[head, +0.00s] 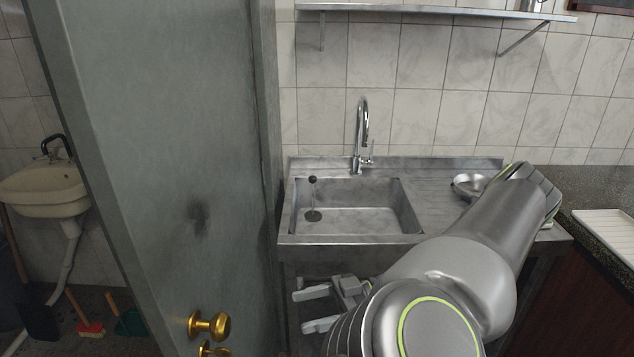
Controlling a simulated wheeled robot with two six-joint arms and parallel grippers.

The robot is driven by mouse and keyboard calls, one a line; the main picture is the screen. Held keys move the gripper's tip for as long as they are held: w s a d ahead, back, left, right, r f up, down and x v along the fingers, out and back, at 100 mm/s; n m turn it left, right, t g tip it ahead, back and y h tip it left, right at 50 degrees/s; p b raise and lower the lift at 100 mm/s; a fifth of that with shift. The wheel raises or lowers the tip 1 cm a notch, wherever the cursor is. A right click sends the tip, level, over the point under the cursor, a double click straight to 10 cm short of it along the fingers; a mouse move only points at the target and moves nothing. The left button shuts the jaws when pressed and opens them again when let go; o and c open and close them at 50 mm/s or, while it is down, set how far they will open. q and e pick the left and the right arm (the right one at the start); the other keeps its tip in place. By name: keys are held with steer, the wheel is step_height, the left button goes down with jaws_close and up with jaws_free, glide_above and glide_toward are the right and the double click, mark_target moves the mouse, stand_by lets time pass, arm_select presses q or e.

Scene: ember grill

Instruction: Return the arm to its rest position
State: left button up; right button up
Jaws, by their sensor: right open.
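My right arm (455,265) comes in from the bottom right and is bent in front of the steel sink unit. My right gripper (315,308) points left, below the sink's front edge. Its two fingers are apart, with nothing between them. It is to the right of the grey door. My left gripper is not in the picture.
A grey door (170,150) with a brass knob (209,325) stands at the left. The steel sink (355,222) has a tap (362,135) behind it. A metal bowl (470,186) sits on the drainboard. A white tray (610,232) lies on the right counter.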

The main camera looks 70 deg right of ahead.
steer(key=shift+s+d, duration=0.3)
steer(key=shift+s, duration=0.15)
stand_by(0.3)
steer(key=s+d+f+m+h, duration=0.1)
steer(key=d+f+m+h, duration=0.1)
steer(key=d+f+h, duration=0.95)
steer(key=s+d+f+m+g+h, duration=0.1)
steer(key=s+f+m+g+h, duration=0.2)
steer(key=f, duration=1.5)
steer(key=s+a+f+m+g+y, duration=0.1)
steer(key=s+a+f+g, duration=0.2)
steer(key=a+f, duration=0.35)
steer(key=s+a+f+g, duration=0.2)
steer(key=a+f+g, duration=0.1)
steer(key=f, duration=0.7)
steer(key=s+a+f+g+y, duration=0.1)
steer(key=a+f, duration=0.3)
steer(key=a, duration=0.5)
steer(key=s+a+f+g+y, duration=0.1)
steer(key=s+a+f+g, duration=0.1)
steer(key=a+f, duration=0.3)
steer(key=a+g, duration=0.1)
steer(key=a, duration=0.3)
steer(key=shift+a+g, duration=0.15)
steer(key=shift+g, duration=0.25)
steer(key=shift+f+y, duration=0.1)
steer(key=shift+y, duration=0.15)
